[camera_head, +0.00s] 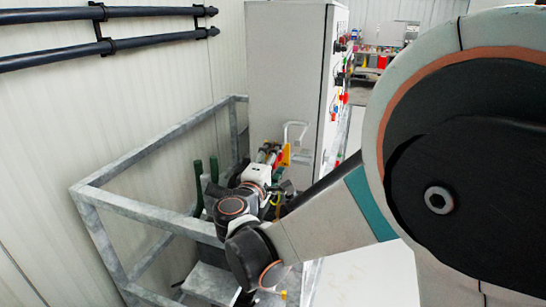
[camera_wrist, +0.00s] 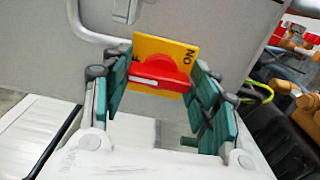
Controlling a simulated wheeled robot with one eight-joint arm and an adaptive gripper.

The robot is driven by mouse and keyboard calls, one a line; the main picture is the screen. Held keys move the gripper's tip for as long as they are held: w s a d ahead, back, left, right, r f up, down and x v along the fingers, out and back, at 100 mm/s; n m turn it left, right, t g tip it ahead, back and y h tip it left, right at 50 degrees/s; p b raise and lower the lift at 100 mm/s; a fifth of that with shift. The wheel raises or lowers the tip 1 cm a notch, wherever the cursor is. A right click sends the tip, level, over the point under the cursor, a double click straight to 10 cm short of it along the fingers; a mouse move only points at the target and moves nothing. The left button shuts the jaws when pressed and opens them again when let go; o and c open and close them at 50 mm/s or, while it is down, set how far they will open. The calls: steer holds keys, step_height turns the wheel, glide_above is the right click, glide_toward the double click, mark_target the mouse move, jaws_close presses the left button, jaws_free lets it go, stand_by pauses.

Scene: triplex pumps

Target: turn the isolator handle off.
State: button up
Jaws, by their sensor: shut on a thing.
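The isolator has a red handle (camera_wrist: 158,76) on a yellow plate (camera_wrist: 170,48), seen in the wrist view. The letters "ON" show at the plate's upper right, and part of another label shows at its left. The handle lies nearly level across the picture, tilted slightly. My gripper (camera_wrist: 162,82) has its green-padded fingers on either side of the handle and is shut on it. In the head view, the yellow plate (camera_head: 285,156) shows small beyond my wrist, and my arm hides most of the handle.
A tall grey cabinet (camera_head: 285,75) stands behind, with coloured controls on its right side. A grey metal railing (camera_head: 135,212) runs at the left, near my arm. Dark pipes (camera_head: 150,11) run along the wall. A bent grey bar (camera_wrist: 82,25) is close to my gripper's left.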

steer(key=o, duration=1.1)
steer(key=shift+c, duration=0.2)
steer(key=v, duration=0.7)
steer(key=shift+s, duration=0.2)
steer(key=shift+a, duration=0.1)
